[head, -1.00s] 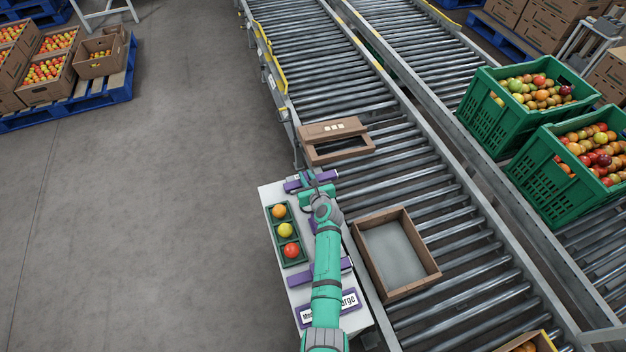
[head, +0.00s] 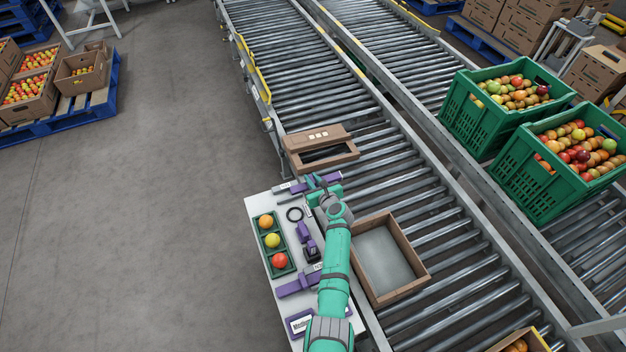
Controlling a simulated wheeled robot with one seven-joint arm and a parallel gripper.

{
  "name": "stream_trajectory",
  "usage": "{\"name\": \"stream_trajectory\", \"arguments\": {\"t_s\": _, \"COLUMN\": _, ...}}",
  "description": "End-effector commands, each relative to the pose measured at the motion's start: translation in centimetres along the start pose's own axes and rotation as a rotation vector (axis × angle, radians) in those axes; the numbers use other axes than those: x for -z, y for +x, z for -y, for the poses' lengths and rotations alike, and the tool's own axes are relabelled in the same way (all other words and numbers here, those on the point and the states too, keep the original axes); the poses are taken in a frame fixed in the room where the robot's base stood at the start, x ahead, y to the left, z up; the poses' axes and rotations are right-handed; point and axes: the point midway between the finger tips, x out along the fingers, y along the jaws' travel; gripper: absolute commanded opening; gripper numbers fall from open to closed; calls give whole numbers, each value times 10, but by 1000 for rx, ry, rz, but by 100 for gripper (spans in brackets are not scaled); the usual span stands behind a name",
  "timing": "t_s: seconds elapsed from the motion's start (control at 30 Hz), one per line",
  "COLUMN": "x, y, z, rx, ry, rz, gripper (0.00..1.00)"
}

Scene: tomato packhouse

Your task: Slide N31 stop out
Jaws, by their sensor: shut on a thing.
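A purple bar (head: 299,188), which looks like the stop, lies across the far end of the white bench (head: 258,206). Its right part shows beyond my gripper and reaches toward the roller conveyor. My gripper (head: 319,183) is shut on the bar near its middle and hides part of it. A small pale label shows at the bar's left end, too small to read, so I cannot confirm N31. A second purple bar (head: 292,287) lies across the near part of the bench, partly behind my arm.
An open carton (head: 424,273) and a slotted brown box (head: 290,151) sit on the rollers. Green crates (head: 465,125) stand farther right.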

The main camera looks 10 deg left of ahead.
Motion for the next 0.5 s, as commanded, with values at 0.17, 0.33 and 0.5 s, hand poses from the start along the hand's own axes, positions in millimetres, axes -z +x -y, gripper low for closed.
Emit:
{"name": "stream_trajectory", "arguments": {"t_s": 0.17, "x": -1, "y": -1, "z": 7, "rx": 12, "ry": 0, "rz": 2, "gripper": 34}}
{"name": "stream_trajectory", "arguments": {"t_s": 0.33, "x": -1, "y": -1, "z": 5, "rx": 10, "ry": 0, "rz": 2, "gripper": 34}}
{"name": "stream_trajectory", "arguments": {"t_s": 0.5, "x": 0, "y": -5, "z": 5, "rx": 9, "ry": 1, "rz": 2, "gripper": 34}}
